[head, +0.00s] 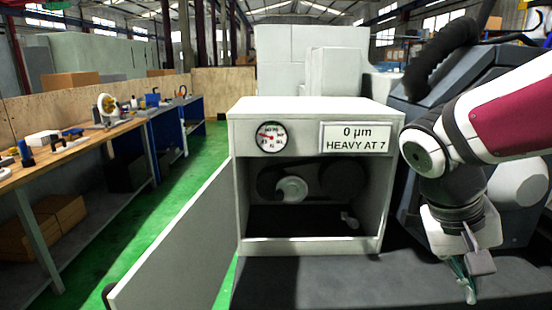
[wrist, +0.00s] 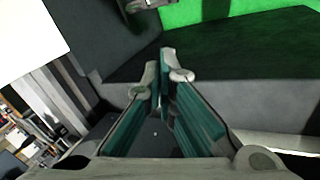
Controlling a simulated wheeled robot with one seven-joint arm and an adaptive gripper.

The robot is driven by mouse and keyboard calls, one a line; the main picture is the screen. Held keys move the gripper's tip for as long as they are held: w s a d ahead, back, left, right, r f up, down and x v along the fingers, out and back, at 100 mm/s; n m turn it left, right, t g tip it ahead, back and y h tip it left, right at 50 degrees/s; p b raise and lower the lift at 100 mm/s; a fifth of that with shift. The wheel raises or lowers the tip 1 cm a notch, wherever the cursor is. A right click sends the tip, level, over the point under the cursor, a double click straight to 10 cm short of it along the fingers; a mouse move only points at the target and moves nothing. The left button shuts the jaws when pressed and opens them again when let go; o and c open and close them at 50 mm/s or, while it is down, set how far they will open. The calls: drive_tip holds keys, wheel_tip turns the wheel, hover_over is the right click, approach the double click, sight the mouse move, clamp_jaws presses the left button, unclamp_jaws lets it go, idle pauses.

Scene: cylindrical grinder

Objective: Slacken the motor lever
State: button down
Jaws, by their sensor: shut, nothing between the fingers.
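A white cabinet (head: 316,110) stands open in the head view, with dark pulleys and a pale round hub (head: 291,189) inside. A small pale lever-like piece (head: 349,219) sits low at the right of the opening; it looks like the motor lever. My gripper (head: 470,290) hangs to the right of the cabinet, outside it and apart from the lever. In the wrist view its two green-padded fingers (wrist: 165,72) are closed together with nothing between them. A grey metal piece (wrist: 143,4) is cut off at the top of the wrist view; I cannot tell what it is.
The cabinet's door (head: 175,250) stands swung out to the left. A gauge (head: 271,136) and a sign (head: 356,137) reading "0 µm HEAVY AT 7" are on its front. A dark machine body (head: 400,100) is behind my arm. A workbench (head: 90,140) with tools lines the left.

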drive_tip(key=s+a+r+n+t+y+p, duration=0.3)
drive_tip(key=s+a+r+t+y, duration=0.1)
drive_tip(key=s+a, duration=0.5)
drive_tip(key=shift+s+a+r+n+t+y, duration=0.35)
drive_tip(key=shift+s+r+y, duration=0.3)
drive_tip(key=shift+s, duration=0.25)
